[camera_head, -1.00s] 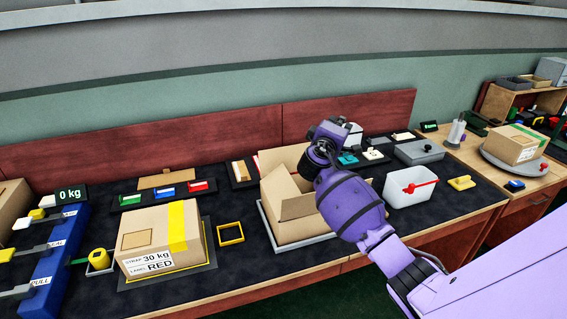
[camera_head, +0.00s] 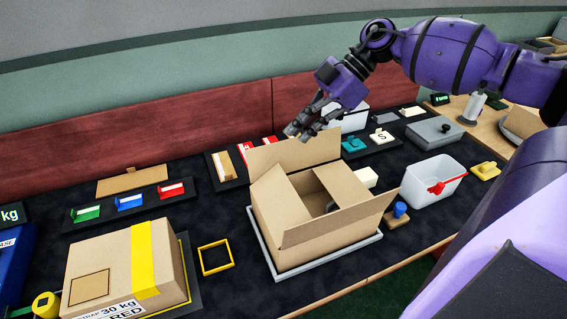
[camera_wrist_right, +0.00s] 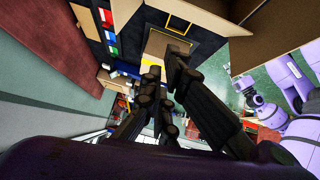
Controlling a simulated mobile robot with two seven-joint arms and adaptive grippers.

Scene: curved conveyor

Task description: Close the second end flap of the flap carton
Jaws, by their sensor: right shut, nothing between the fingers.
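The open flap carton (camera_head: 312,255) sits on a light tray (camera_head: 272,262) in the middle of the bench. Its far flap (camera_head: 295,153) stands up, its left flap (camera_head: 268,195) is raised and tilted, and its long near flap (camera_head: 340,214) sticks up and outward. Part of the inside shows. My right gripper (camera_head: 298,133) is shut and empty, close to the top edge of the far flap; I cannot tell whether it touches. In the right wrist view its dark fingers (camera_wrist_right: 164,72) show, with brown cardboard (camera_wrist_right: 265,30) at the upper right. My left gripper is not in view.
A taped carton (camera_head: 115,265) and a yellow frame (camera_head: 215,257) lie to the left. A white bin (camera_head: 430,182), a blue-knobbed stamp (camera_head: 398,212) and a grey case (camera_head: 435,132) stand to the right. Red, blue and green holders (camera_head: 130,203) lie behind.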

